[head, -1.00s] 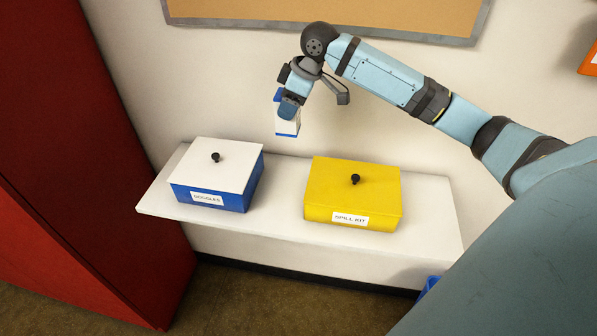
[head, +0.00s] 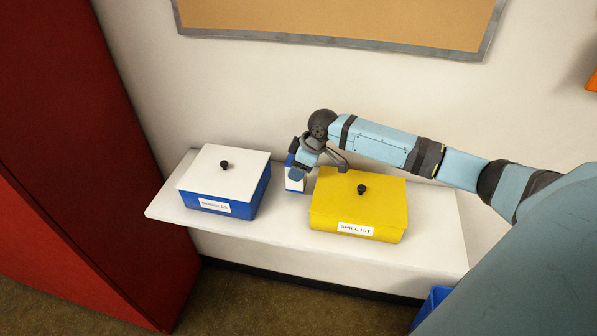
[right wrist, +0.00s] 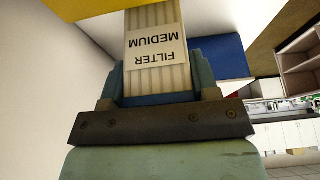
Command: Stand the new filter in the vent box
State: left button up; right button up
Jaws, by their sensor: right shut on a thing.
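The filter (head: 294,183) is a small white pleated block with blue ends. In the right wrist view its label (right wrist: 155,47) reads "FILTER MEDIUM", upside down. My right gripper (head: 299,173) is shut on it and holds it upright, low over the shelf between two boxes. I cannot tell whether its lower end touches the shelf. The fingers stand on both sides of the filter in the right wrist view. No vent box is seen in these views. My left gripper is not in view.
A white shelf (head: 270,228) carries a blue box with a white lid (head: 226,168), labelled "GOGGLES", left of the filter. A yellow "SPILL KIT" box (head: 335,205) stands close on its right. A red cabinet (head: 75,130) rises at the left. A blue bin (head: 432,300) stands below right.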

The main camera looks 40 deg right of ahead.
jog(key=shift+f, duration=1.25)
jog(key=shift+f, duration=0.1)
jog(key=o, duration=1)
jog(key=shift+c, duration=0.2)
